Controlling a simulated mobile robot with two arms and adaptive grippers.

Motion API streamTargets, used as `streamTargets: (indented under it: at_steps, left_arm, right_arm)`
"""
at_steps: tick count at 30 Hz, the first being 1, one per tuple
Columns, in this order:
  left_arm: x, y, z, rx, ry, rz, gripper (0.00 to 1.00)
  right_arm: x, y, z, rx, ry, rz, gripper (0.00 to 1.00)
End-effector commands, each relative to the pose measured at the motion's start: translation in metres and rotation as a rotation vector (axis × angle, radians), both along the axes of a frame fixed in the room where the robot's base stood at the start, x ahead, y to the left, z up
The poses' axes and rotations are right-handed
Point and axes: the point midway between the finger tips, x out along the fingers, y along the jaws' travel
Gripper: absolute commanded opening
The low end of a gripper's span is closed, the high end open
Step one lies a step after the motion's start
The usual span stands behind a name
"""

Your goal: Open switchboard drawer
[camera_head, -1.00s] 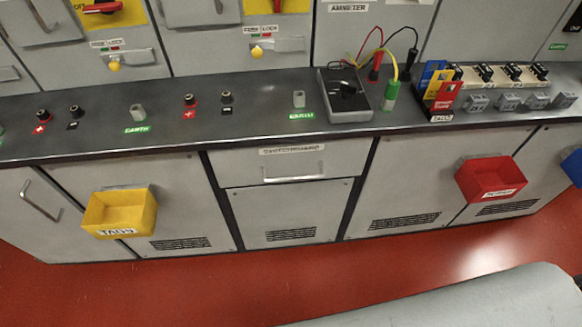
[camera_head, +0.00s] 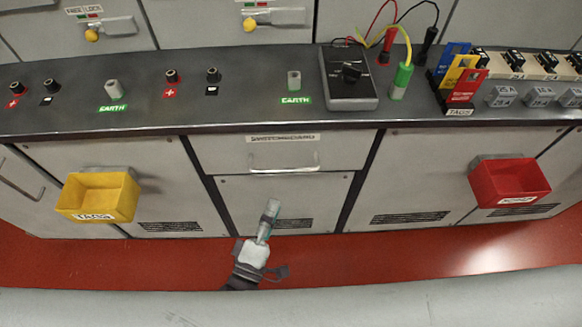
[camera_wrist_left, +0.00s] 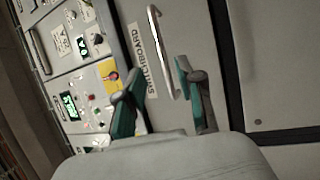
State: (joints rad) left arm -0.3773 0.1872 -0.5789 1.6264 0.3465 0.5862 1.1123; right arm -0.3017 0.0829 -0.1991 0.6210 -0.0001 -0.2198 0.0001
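The switchboard drawer (camera_head: 218,156) is a shut grey front under the counter, with a label (camera_head: 283,138) above a metal bar handle (camera_head: 285,168). My left gripper (camera_head: 271,207) is below the handle in the head view, in front of the lower grey panel. In the left wrist view my left gripper (camera_wrist_left: 158,72) is open, with teal-lined fingers apart and nothing held. There the handle (camera_wrist_left: 160,50) runs between and beyond the fingertips, and the label (camera_wrist_left: 141,60) lies beside it. I cannot tell whether a finger touches the handle. My right gripper is not in view.
A yellow tags bin (camera_head: 98,194) hangs left of the drawer and a red bin (camera_head: 508,182) hangs right. The counter (camera_head: 240,118) above carries a black meter box (camera_head: 347,78) with leads and several tags. The red floor (camera_head: 400,243) in front is clear.

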Motion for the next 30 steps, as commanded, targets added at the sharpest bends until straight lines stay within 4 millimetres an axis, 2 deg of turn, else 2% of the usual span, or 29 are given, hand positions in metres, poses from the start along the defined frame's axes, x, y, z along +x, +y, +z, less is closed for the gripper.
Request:
streamTargets:
  at_steps: [4, 9, 15, 21, 28, 29, 30]
  left_arm:
    - [0.032, -0.013, 0.006, -0.001, -0.003, 0.003, 0.37]
    - [0.064, -0.027, 0.011, 0.001, -0.003, 0.001, 0.37]
    - [0.090, -0.037, 0.016, 0.003, -0.002, 0.002, 0.37]
    - [0.099, -0.041, 0.019, 0.004, 0.000, 0.001, 0.37]
    - [0.099, -0.042, 0.019, 0.004, 0.000, 0.001, 0.37]
    - [0.100, -0.042, 0.019, 0.004, 0.000, 0.001, 0.36]
    - [0.099, -0.042, 0.019, 0.004, 0.000, 0.001, 0.29]
  right_arm:
    - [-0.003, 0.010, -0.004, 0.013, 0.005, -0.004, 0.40]
    - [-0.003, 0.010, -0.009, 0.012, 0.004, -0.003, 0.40]
    - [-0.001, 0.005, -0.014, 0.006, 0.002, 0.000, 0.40]
    - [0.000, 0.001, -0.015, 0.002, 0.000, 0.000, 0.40]
    - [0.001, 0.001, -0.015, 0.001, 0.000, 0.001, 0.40]
    - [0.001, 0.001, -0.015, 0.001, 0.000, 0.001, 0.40]
    - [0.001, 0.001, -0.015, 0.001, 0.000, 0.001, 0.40]
